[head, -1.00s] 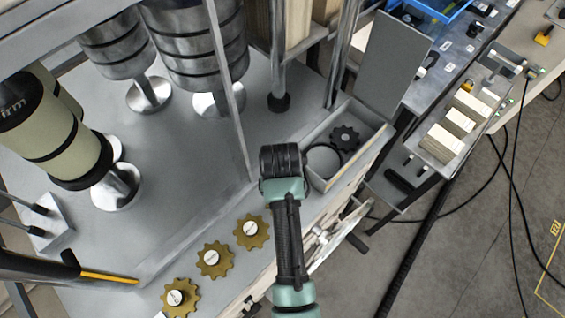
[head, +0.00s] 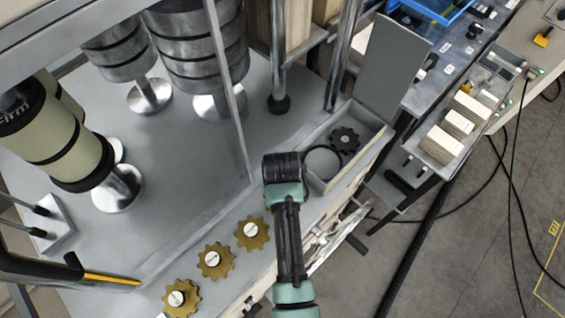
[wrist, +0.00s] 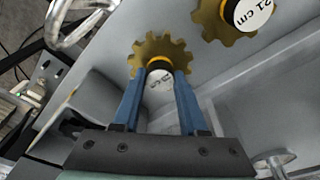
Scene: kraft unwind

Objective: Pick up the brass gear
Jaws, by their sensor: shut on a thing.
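In the wrist view a brass gear (wrist: 148,47) with a toothed rim sits at my fingertips. My gripper (wrist: 160,75) has its two blue fingers shut on this gear's hub, which has a white printed face and an orange ring. Whether the gear touches the surface under it, I cannot tell. A second brass gear (wrist: 210,22) with a white label lies apart at the upper right. In the head view three brass gears stand in a slanting row on the grey deck: a near one (head: 191,303), a middle one (head: 226,265) and a far one (head: 262,242). My gripper is hidden there behind my arm.
An open grey tray (head: 372,150) holds a black gear (head: 344,141) and a dark ring (head: 322,149) just beyond my arm. Metal rollers (head: 205,60) and a cream roll (head: 65,140) stand at the back and left. A yellow-tipped bar (head: 110,279) lies left of the gears.

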